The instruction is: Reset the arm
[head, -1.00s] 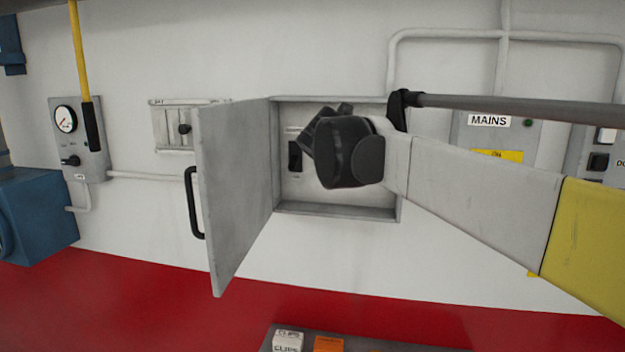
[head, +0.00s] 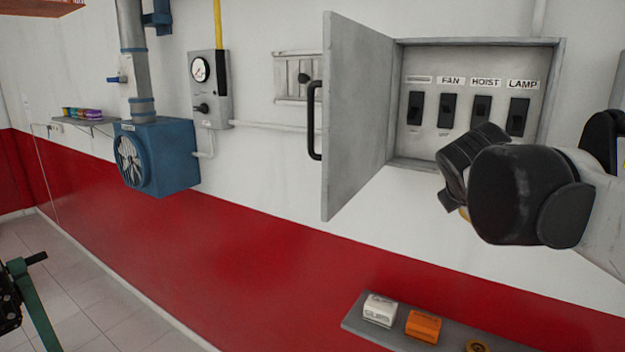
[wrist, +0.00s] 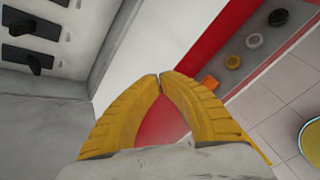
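My gripper shows in the wrist view (wrist: 160,76) with its two yellow fingers bowed and their tips meeting, nothing held between them. In the head view its black wrist and housing are at the right, in front of the lower right part of the open switch box (head: 552,95). The fingers are mostly hidden there; only a speck of yellow shows. In the wrist view the box's switches (wrist: 33,58) are at the upper left, apart from the fingertips.
The box door (head: 355,115) stands open to the left with a black handle (head: 314,120). A shelf (head: 358,325) with small boxes juts out below. A blue fan unit (head: 160,157) and a gauge panel (head: 208,90) are on the wall to the left.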

